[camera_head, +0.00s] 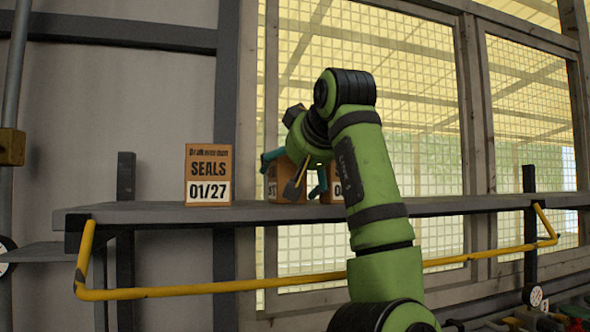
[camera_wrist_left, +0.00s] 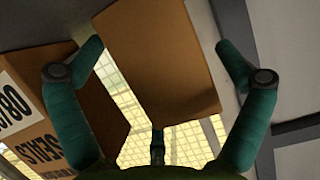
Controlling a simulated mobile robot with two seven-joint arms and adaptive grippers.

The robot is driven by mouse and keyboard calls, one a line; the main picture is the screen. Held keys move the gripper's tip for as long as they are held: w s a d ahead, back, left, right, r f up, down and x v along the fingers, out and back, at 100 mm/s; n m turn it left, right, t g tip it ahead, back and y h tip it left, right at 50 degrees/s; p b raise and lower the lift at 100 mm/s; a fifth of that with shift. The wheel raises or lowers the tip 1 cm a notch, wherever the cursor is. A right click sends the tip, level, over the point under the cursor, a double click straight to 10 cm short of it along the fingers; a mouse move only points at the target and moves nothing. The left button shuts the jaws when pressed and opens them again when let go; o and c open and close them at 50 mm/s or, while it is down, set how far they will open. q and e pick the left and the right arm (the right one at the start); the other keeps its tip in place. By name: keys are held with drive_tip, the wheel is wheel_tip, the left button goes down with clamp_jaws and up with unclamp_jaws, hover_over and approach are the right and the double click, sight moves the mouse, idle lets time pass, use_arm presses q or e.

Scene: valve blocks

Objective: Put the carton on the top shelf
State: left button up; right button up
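A brown carton (camera_head: 287,184) stands on the long grey shelf (camera_head: 430,206), partly hidden by my left gripper (camera_head: 296,172). In the left wrist view a plain brown carton face (camera_wrist_left: 160,60) lies between the teal fingers of my left gripper (camera_wrist_left: 158,60). The fingers are spread to either side of it, with a gap showing at the right finger. Another carton (camera_head: 332,185) stands just to the right, mostly hidden behind the gripper and arm. A carton marked SEALS 01/27 (camera_head: 208,175) stands upright, apart, at the shelf's left. My right gripper is out of view.
A yellow rail (camera_head: 200,288) runs along the shelf's front, below its edge. A mesh window (camera_head: 420,100) is behind. The shelf is clear to the right of my arm. In the left wrist view, a printed carton (camera_wrist_left: 40,115) is close beside the left finger.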

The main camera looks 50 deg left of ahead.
use_arm(q)
drive_tip(key=shift+s+a+r, duration=0.1)
drive_tip(key=shift+s+r, duration=0.05)
drive_tip(key=shift+s, duration=0.3)
drive_tip(key=shift+r, duration=0.2)
drive_tip(key=shift+d, duration=0.35)
drive_tip(key=b+v, duration=0.2)
drive_tip(key=v, duration=0.9)
drive_tip(key=shift+w+d, duration=0.1)
